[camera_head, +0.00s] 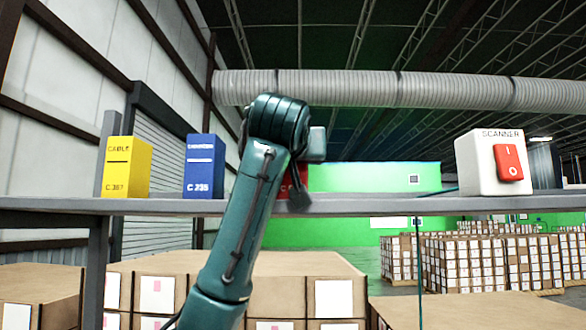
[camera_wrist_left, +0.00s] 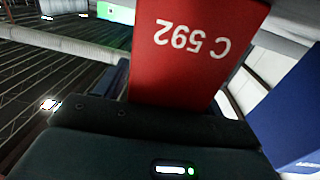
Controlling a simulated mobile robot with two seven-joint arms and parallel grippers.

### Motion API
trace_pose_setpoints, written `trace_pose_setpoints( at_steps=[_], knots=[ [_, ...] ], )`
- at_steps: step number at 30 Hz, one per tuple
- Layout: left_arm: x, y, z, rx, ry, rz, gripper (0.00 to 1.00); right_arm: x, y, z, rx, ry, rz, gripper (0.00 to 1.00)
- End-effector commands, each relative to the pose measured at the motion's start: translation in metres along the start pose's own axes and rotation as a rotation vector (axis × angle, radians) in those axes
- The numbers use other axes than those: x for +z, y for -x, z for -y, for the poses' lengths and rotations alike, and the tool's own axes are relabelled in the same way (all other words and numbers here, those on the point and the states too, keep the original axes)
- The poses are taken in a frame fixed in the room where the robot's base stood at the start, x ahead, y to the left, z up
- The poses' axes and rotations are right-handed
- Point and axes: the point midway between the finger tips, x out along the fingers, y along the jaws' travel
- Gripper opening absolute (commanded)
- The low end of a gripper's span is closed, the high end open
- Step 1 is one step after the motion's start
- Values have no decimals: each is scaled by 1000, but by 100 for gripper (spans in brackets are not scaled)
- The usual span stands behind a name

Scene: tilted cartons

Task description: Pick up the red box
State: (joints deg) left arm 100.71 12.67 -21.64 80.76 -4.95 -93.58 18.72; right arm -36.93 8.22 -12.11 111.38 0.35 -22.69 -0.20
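The red box (camera_head: 303,174) stands on the grey shelf (camera_head: 380,206) in the head view, mostly hidden behind my left arm. In the left wrist view the red box (camera_wrist_left: 195,50) is very close, with "C 592" upside down on its face. My left gripper (camera_head: 297,192) is at the box in the head view, with a dark part in front of its red face. In the wrist view the dark gripper body (camera_wrist_left: 150,125) covers the box's lower edge. Whether the fingers touch or clasp the box is hidden. My right gripper is not in view.
A blue box (camera_head: 204,166) and a yellow box (camera_head: 126,167) stand on the shelf to the left. A white scanner box (camera_head: 476,165) with a red switch stands at the right. Cardboard cartons (camera_head: 333,270) sit below. The shelf between red box and scanner is clear.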

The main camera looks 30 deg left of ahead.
Motion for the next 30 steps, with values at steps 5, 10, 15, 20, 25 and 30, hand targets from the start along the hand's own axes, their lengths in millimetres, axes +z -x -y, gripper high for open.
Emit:
trace_pose_setpoints(
  at_steps=[5, 10, 15, 20, 25, 30],
  knots=[
    [0, 0, 0, 0, 0, 0, 54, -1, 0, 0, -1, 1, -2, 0],
    [0, 1, 0, 0, 0, 0, 40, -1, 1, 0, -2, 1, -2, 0],
    [0, 1, 0, 0, 0, -1, 26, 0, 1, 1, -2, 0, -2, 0],
    [-1, 1, 0, 1, 0, -2, 19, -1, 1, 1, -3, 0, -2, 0],
    [-1, 1, 0, 1, 0, -2, 19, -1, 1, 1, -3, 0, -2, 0],
    [-7, 1, 0, 1, 1, -3, 19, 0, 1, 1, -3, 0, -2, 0]
  ],
)
